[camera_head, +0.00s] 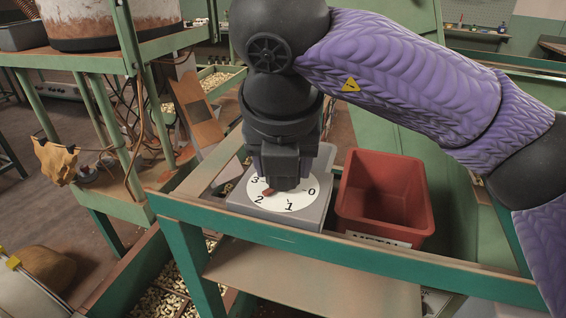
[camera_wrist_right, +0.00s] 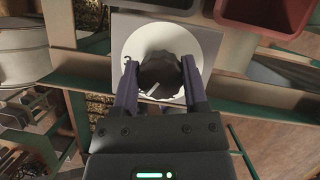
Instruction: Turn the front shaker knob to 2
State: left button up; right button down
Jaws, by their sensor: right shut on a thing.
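The front shaker knob (camera_wrist_right: 158,78) is black with a pale pointer line, and it sits on a white round dial. In the head view the dial (camera_head: 290,204) shows the numbers 0, 1, 2 and 3 on top of a grey box (camera_head: 312,215). A small red mark (camera_head: 268,191) shows beside my gripper, toward the side of 2 and 3; I cannot tell its exact reading. My right gripper (camera_head: 284,184) points down over the dial and is shut on the knob, one finger on each side in the wrist view (camera_wrist_right: 160,66). It hides most of the knob in the head view. My left gripper is out of view.
A red bin (camera_head: 385,205) with a label reading METAL stands right of the box. A green rail (camera_head: 350,250) runs in front of both. Trays of nuts (camera_head: 165,295) lie below left. A green bench (camera_head: 75,62) stands at the left.

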dwell(0.4)
jog(key=shift+c, duration=0.5)
grip_release()
jog(key=p+v, duration=0.2)
jog(key=v, duration=0.8)
jog(key=shift+w, duration=0.1)
